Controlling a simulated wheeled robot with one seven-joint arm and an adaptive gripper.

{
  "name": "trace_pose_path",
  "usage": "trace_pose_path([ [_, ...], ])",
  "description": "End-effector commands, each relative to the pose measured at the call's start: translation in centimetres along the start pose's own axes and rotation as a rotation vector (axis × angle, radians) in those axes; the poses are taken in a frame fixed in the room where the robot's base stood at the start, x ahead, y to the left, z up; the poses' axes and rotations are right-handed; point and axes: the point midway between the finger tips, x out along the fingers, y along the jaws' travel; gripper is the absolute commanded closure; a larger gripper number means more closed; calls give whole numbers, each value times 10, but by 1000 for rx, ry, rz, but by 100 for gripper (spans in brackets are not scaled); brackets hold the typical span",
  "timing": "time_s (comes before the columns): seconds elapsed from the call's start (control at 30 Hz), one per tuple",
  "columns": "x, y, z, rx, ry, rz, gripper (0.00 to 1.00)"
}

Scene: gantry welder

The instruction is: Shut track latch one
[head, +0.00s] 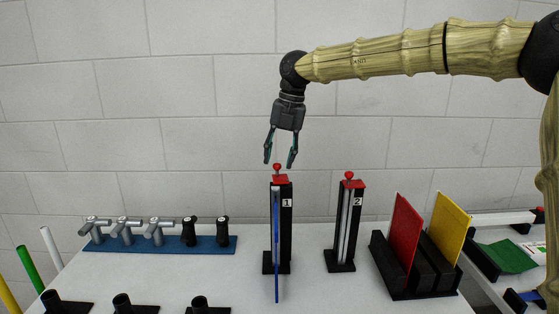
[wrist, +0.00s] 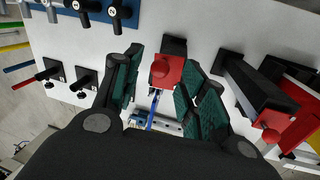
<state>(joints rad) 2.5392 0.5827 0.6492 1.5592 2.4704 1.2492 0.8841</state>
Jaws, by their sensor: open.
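Track latch one is a red plate (head: 280,180) with a round red knob (head: 277,167) on top of the black post marked 1 (head: 287,225). A blue rod (head: 276,255) stands upright along the front of this post. My gripper (head: 280,164) points down just above the latch, open and empty. In the wrist view the red plate (wrist: 174,72) and its knob (wrist: 160,68) show between my open fingers (wrist: 163,75). I cannot tell whether the fingers touch the latch. The lower part of the post is mostly hidden in the wrist view.
The post marked 2 (head: 345,230), with its own red latch (head: 350,182), stands to the right. Further right is a black rack (head: 399,278) holding a red and a yellow panel. A blue rail (head: 165,245) with torches and black holders lies left. A block wall is behind.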

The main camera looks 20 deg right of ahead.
Motion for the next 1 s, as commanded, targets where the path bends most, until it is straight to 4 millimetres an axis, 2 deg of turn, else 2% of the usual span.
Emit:
trace_pose_path([
  [0.2,16,-1,0,1,0,0,58],
  [0.53,18,-1,0,1,0,0,58],
  [0.77,18,-1,0,1,0,0,100],
  [1.0,18,-1,0,0,0,-1,100],
])
